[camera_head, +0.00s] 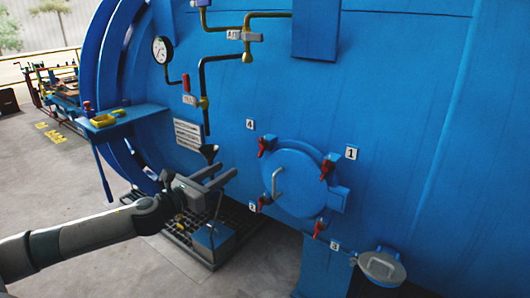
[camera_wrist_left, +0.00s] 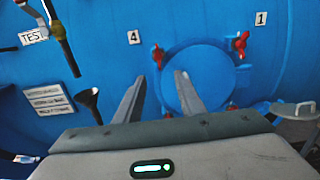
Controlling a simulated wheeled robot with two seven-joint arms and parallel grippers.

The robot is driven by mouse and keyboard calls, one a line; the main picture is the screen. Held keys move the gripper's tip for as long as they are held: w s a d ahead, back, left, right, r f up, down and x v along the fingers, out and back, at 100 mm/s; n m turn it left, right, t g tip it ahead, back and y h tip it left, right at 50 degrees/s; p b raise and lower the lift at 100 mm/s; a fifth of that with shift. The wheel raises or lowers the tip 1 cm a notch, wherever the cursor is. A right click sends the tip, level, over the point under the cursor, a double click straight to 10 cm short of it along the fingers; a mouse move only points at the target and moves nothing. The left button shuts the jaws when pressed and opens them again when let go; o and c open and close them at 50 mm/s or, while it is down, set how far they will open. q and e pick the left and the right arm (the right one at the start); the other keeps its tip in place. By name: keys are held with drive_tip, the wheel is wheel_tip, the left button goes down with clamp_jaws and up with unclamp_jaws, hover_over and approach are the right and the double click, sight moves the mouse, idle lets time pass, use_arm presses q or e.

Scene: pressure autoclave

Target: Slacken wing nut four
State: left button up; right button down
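Wing nut four (camera_head: 266,146) is a red wing nut beside the label 4 (camera_head: 250,124), at the upper left edge of the round blue hatch (camera_head: 298,185). In the left wrist view the nut (camera_wrist_left: 157,56) shows just beyond and above the fingertips. My left gripper (camera_head: 228,171) is open and empty, left of and slightly below the nut in the head view, apart from it. Its two fingers (camera_wrist_left: 160,75) point at the vessel, with the hatch's left edge beyond them. My right gripper is not in view.
Other red wing nuts sit around the hatch, one by label 1 (camera_head: 327,168). The hatch has a metal handle (camera_head: 278,182). A black funnel (camera_head: 209,152) and brass-fitted pipes (camera_head: 204,80) are near my left gripper. A blue box (camera_head: 213,238) stands on a floor grate below.

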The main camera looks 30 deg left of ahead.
sight(261, 148)
use_arm(q)
drive_tip(key=shift+w+a, duration=0.1)
drive_tip(key=shift+a, duration=0.05)
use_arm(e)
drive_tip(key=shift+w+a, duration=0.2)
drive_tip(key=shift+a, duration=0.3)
